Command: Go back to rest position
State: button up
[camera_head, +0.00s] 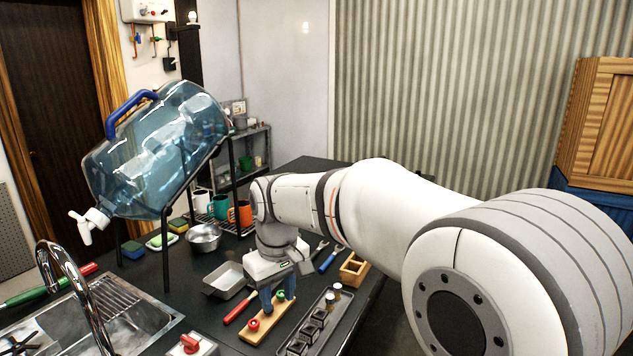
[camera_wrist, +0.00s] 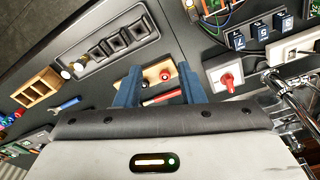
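My gripper (camera_head: 272,302) points down over the black worktop, with its blue fingers just above or at a small wooden board (camera_head: 262,332). The board carries a red knob (camera_head: 253,324) and a green knob. In the wrist view my gripper (camera_wrist: 160,76) has its two blue fingers spread wide, with the board (camera_wrist: 152,75) showing between them. Nothing is seen held between the fingers. I cannot tell whether the fingertips touch the board.
A black tray with square compartments (camera_head: 299,345) lies right of the board, and a metal tray (camera_head: 227,279) lies left. A large blue water bottle (camera_head: 155,150) sits tilted on a black stand. A curved tap (camera_head: 75,262) rises by the sink at left.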

jog(key=s+d+f+m+t, duration=0.1)
jog(key=s+d+m, duration=0.3)
jog(key=s+d, duration=0.5)
jog(key=s+d+f+m+t, duration=0.1)
jog(key=s+d+f+m, duration=0.2)
jog(key=s+d, duration=0.5)
jog(key=d+m, duration=0.1)
jog(key=d, duration=0.5)
jog(key=shift+s+f, duration=0.2)
jog(key=shift+s, duration=0.2)
jog(key=shift+a, duration=0.1)
